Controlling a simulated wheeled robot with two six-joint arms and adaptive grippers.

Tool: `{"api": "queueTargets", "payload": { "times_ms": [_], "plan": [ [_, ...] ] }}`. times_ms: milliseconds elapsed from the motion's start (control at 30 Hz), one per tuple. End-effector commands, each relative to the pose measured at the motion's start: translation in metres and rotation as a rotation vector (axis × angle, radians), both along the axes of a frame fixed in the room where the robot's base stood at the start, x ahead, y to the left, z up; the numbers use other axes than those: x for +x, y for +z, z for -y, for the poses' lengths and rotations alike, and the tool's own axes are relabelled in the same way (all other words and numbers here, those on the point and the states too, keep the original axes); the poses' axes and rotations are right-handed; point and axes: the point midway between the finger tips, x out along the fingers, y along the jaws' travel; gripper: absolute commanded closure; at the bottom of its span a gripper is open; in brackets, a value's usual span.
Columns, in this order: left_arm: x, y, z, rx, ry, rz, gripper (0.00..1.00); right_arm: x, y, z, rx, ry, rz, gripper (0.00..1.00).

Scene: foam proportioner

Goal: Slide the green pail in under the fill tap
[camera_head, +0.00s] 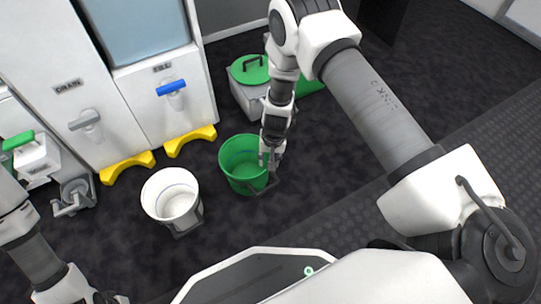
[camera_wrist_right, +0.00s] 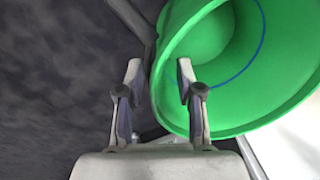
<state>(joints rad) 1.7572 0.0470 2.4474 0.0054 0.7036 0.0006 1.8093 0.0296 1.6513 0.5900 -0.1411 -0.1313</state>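The green pail (camera_head: 238,168) stands upright on the dark floor, open at the top, in front and to the right of the fill panel. The fill tap (camera_head: 172,88) has a blue lever under the FILL label. My right gripper (camera_head: 268,162) is at the pail's right side. In the right wrist view the fingers (camera_wrist_right: 160,75) are apart; one is outside the pail and one over its rim (camera_wrist_right: 168,70), with the wall between them. Contact cannot be told. My left arm enters at left; its gripper is out of frame.
A white pail (camera_head: 171,192) stands left of the green one. Yellow floor guides (camera_head: 190,140) sit below the panels. A grey drain tap (camera_head: 84,120) is left of the fill tap. A grey box with a green lid (camera_head: 250,70) stands behind the green pail.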

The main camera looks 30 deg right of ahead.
Motion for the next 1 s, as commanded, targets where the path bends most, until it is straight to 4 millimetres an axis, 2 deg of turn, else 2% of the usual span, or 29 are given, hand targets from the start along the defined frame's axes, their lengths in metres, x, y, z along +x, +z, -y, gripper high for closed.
{"api": "queueTargets", "payload": {
  "times_ms": [33,100,367,467,500,1000],
  "plan": [
    [0.0012,-0.0074,-0.0001,0.000,-0.001,0.003,0.60,0.0005,-0.0094,-0.0006,-0.001,0.001,0.001,0.64],
    [0.0020,-0.0088,-0.0002,0.001,-0.002,0.005,0.60,0.0012,-0.0121,-0.0010,0.000,0.001,0.001,0.64],
    [0.0025,-0.0075,-0.0002,0.001,-0.003,0.007,0.60,0.0012,-0.0115,-0.0012,0.000,0.001,0.001,0.64],
    [0.0024,-0.0075,-0.0002,0.001,-0.003,0.007,0.60,0.0012,-0.0115,-0.0012,0.000,0.000,0.001,0.96],
    [0.0024,-0.0075,-0.0001,0.001,-0.003,0.007,0.60,0.0012,-0.0115,-0.0012,0.000,0.000,0.001,1.00],
    [0.0016,-0.0049,-0.0001,0.001,-0.002,0.004,0.60,0.0014,-0.0109,0.0013,0.001,-0.003,0.001,1.00]
  ]
}}
